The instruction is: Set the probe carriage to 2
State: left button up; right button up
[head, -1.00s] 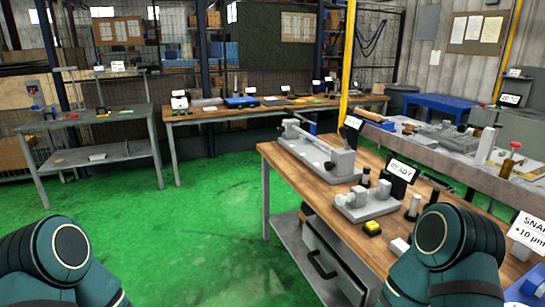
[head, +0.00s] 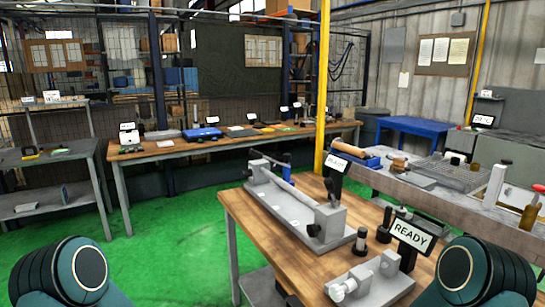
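A long grey bench fixture (head: 285,212) stands on the wooden-topped table (head: 240,222), with end blocks and a thin rod (head: 303,200) along it. A black upright display (head: 338,168) stands behind its right part, its text too small to read. A smaller grey fixture (head: 375,290) with silver knobs sits nearer, beside a display reading READY (head: 410,235). I cannot tell which part is the probe carriage, and no scale or number for it is readable. Only teal upper parts of my arms show at the lower left and lower right. Both grippers are out of view.
Small dark cylinders (head: 385,233) stand between the two fixtures. A yellow post (head: 322,90) rises behind the table. A grey side bench (head: 440,198) with trays and tools runs along the right. A long bench (head: 230,143) stands at the back. Green floor (head: 165,240) is open at the left.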

aim_at(287, 171)
jog(key=i+j+z, duration=0.1)
jog(key=i+j, duration=0.95)
jog(key=j, duration=0.15)
jog(key=i+j+z, duration=0.15)
jog(key=i+j, duration=0.4)
